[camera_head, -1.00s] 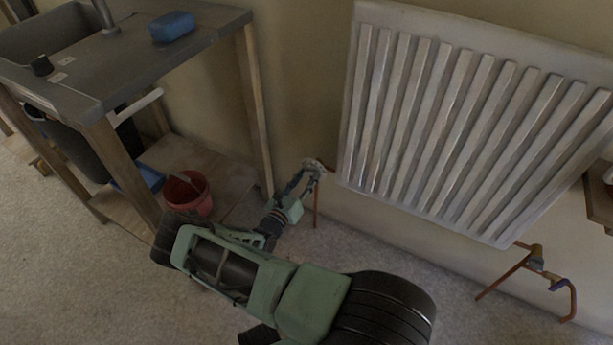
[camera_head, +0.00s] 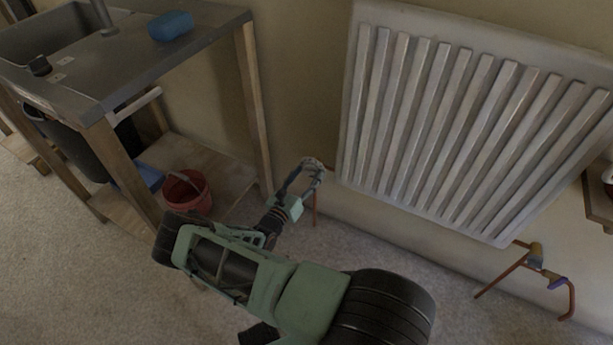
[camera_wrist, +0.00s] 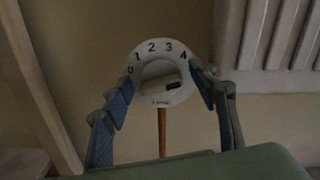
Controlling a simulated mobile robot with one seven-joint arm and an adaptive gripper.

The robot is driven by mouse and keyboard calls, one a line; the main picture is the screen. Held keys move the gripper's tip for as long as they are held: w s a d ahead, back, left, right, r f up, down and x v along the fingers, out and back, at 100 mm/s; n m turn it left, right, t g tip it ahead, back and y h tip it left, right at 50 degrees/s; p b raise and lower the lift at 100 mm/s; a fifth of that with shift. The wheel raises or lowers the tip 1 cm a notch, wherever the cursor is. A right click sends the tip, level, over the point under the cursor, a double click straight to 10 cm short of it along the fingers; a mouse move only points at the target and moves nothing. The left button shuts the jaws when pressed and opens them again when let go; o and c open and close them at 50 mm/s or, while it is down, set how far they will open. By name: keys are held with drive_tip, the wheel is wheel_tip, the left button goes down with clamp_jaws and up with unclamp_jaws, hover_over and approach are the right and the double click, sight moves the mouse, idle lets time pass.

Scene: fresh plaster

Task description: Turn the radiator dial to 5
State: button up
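The radiator dial (camera_wrist: 158,75) is a round white valve head, seen face-on in the wrist view. Its ring shows 0, 1, 2, 3 and 4 from left over the top to right. A 5 is not visible; the right finger covers part of that edge. A short black mark (camera_wrist: 172,86) on the inner knob lies to the right of centre, slightly below it. My gripper (camera_wrist: 161,78) has its blue-padded fingers apart, one at each side of the dial. I cannot tell whether they touch it. In the head view, my gripper (camera_head: 308,172) is at the radiator's lower left corner.
The white ribbed radiator (camera_head: 455,125) hangs on the wall to the right. A copper pipe (camera_wrist: 162,132) runs down below the dial. A wooden-legged sink bench (camera_head: 250,105) stands close on the left, with a red bucket (camera_head: 186,192) on its lower shelf. Carpet is open in front.

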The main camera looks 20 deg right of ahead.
drive_tip(key=v, duration=1.2)
idle(0.4)
